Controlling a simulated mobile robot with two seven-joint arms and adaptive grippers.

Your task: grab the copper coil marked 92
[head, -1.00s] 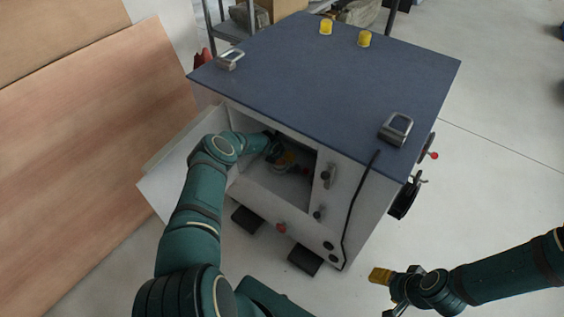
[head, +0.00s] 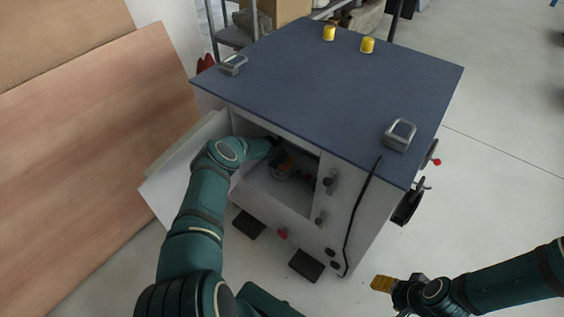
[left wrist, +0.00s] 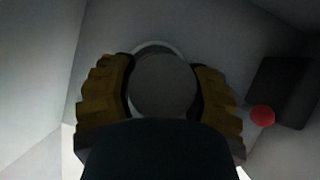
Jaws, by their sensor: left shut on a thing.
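My left arm reaches through the open front of the white cabinet (head: 268,209). My left gripper (left wrist: 165,95) is inside, its two yellow-brown fingers on either side of a round grey thing (left wrist: 165,82), shut on it. In the head view the gripper (head: 284,165) is small and dark inside the opening. The light is dim; I cannot read any 92 or make out copper colour or windings. My right gripper (head: 384,284) is over the floor at the lower right, apart from the cabinet; whether it is open is unclear.
The cabinet's blue top (head: 330,85) has metal handles and two yellow knobs (head: 367,45). Its door (head: 180,180) stands open at the left, near a wooden panel (head: 80,150). A dark block and red knob (left wrist: 262,116) are right of the gripper. Floor at right is clear.

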